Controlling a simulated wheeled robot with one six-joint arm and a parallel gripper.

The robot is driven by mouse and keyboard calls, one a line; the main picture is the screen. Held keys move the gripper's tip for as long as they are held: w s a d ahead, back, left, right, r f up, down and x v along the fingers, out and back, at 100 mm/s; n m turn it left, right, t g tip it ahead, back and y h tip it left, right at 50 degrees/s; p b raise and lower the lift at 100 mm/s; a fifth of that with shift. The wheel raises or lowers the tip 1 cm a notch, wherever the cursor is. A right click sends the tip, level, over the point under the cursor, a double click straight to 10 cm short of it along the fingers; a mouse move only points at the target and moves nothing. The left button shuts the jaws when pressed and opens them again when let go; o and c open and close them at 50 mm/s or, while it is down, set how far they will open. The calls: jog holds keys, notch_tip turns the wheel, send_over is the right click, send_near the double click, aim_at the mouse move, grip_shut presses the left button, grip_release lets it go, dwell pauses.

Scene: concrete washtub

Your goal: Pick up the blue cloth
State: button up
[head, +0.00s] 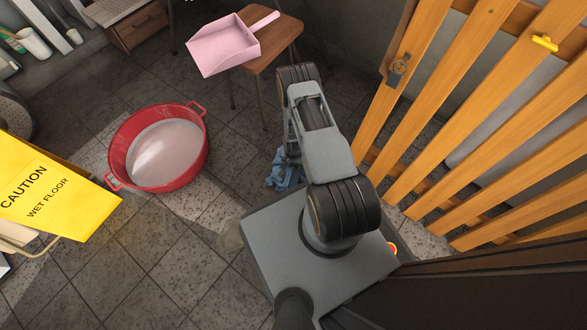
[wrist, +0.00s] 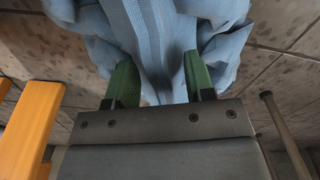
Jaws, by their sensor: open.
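The blue cloth (head: 287,170) lies crumpled on the dark tiled floor in the head view, partly hidden behind my arm. In the wrist view the blue cloth (wrist: 158,35) fills the top middle, close to the fingers. My gripper (wrist: 160,80) shows two green fingers spread apart, with a fold of the cloth between and beyond them. I cannot tell whether the fingers touch the cloth. In the head view the fingers are hidden by my arm.
A red basin (head: 118,150) stands on the floor to the left. A wooden stool (head: 275,38) holds a pink dustpan (head: 222,46). A yellow caution sign (head: 50,195) stands at far left. A wooden slatted fence (head: 415,95) is close on the right. Floor between basin and cloth is clear.

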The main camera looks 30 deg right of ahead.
jog(key=shift+c, duration=0.4)
grip_shut()
notch_tip(320, 180, up, 10)
jog(key=p, duration=0.5)
jog(key=shift+r, duration=0.1)
